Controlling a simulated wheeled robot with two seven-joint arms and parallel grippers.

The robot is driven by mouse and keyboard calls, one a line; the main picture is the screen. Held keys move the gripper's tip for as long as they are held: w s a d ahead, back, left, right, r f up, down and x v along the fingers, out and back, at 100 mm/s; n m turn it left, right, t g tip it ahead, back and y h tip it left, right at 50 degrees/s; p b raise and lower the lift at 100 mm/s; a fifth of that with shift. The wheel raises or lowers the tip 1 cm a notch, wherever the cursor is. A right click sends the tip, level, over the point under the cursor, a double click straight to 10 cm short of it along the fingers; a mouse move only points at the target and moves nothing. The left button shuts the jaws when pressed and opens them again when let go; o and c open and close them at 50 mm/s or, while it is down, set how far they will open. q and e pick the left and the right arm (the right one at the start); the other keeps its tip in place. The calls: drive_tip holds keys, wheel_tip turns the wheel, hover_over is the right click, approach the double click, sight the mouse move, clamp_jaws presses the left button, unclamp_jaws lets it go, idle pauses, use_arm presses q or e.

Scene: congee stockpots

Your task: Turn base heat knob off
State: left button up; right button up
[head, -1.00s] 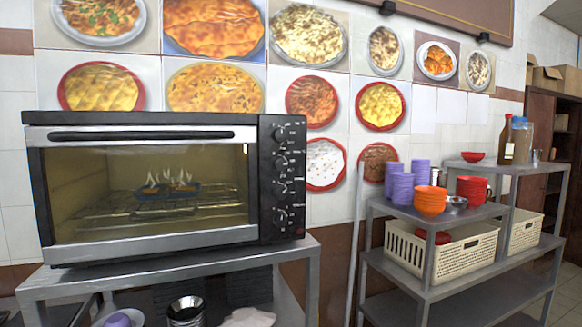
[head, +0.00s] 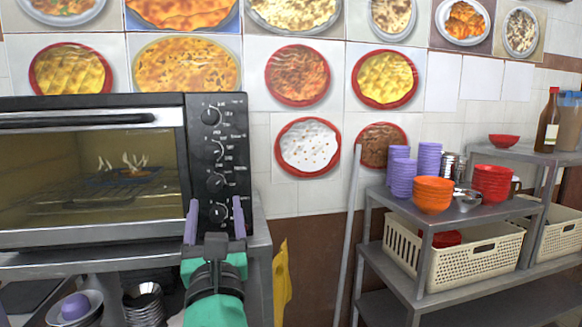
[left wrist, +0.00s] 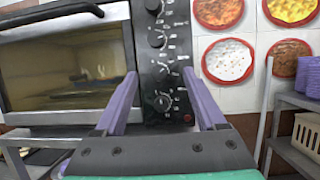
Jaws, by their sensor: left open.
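A black and silver oven (head: 90,230) stands on a metal table at the left. Its dark control panel bears a column of round knobs: the top knob (head: 210,115), a second knob (head: 217,150), a third knob (head: 215,181) and the bottom knob (head: 219,212). Their labels are too small to read, so I cannot tell which is the base heat knob. My left gripper (head: 215,203) is open and empty in front of the lower panel, its purple fingers either side of the bottom knob. In the left wrist view the bottom knob (left wrist: 163,102) shows between the fingers; contact is not clear.
Inside the oven a dark tray (head: 128,174) holds food with pale wisps above it. A metal shelf (head: 385,195) with purple cups, orange and red bowls stands at the right. A grey pole (head: 348,230) leans against the wall. Bowls sit beneath the oven.

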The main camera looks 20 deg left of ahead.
use_arm(q)
drive_tip(key=d+r, duration=0.1)
drive_tip(key=p, duration=0.3)
approach(212, 155)
drive_tip(key=a, duration=0.1)
drive_tip(key=x, duration=0.2)
drive_tip(key=p+x, duration=0.1)
drive_tip(key=x, duration=0.2)
drive_tip(key=d+x, duration=0.1)
drive_tip(key=x, duration=0.1)
drive_tip(key=shift+w+a+r+p, duration=0.2)
drive_tip(key=shift+w+r+p, duration=0.05)
drive_tip(key=shift+w+p, duration=0.2)
drive_tip(key=shift+a, duration=0.3)
drive_tip(key=shift+d, duration=0.1)
clamp_jaws()
